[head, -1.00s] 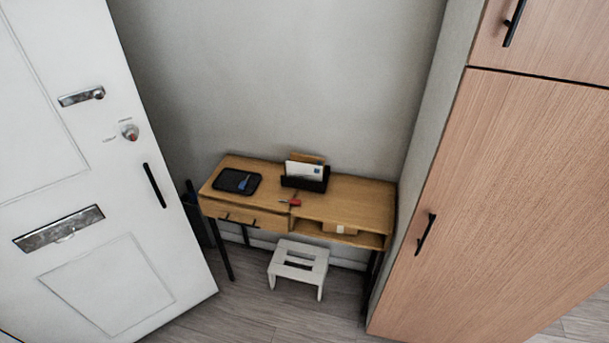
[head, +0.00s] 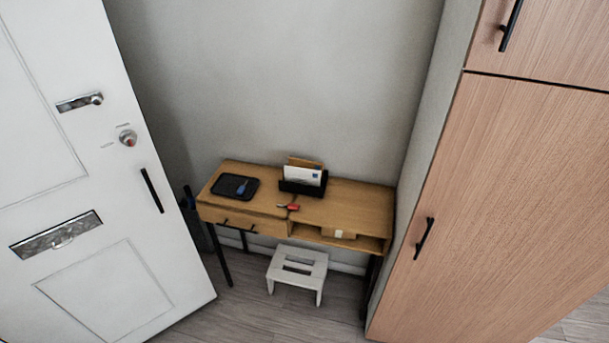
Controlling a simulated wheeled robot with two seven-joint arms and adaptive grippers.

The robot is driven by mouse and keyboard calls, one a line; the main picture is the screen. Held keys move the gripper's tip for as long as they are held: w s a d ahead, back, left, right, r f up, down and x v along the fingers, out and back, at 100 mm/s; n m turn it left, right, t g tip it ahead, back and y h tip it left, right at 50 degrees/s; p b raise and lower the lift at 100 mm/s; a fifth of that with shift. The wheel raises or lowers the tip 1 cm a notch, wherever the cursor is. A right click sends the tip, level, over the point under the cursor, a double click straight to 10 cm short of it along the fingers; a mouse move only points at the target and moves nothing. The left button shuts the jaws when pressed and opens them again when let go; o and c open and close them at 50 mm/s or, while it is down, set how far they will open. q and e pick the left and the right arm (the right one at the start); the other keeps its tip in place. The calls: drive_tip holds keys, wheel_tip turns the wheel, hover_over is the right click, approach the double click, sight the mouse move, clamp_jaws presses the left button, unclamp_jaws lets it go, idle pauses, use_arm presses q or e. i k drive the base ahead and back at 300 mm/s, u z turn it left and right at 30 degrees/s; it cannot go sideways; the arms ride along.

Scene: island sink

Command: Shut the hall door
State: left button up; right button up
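The white hall door (head: 95,215) fills the left of the head view and stands open, swung into the room at an angle. The hinge side and the door frame are out of view. Neither of my grippers shows in the view.
A wooden desk (head: 345,200) stands against the grey wall, with a black tray (head: 235,187) and a letter holder (head: 303,186) on it. A white step stool (head: 297,270) stands before it. A tall wood cabinet (head: 500,210) fills the right. Some grey floor (head: 250,310) is clear between door and cabinet.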

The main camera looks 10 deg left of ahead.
sight(65, 157)
drive_tip(key=u, duration=2.3)
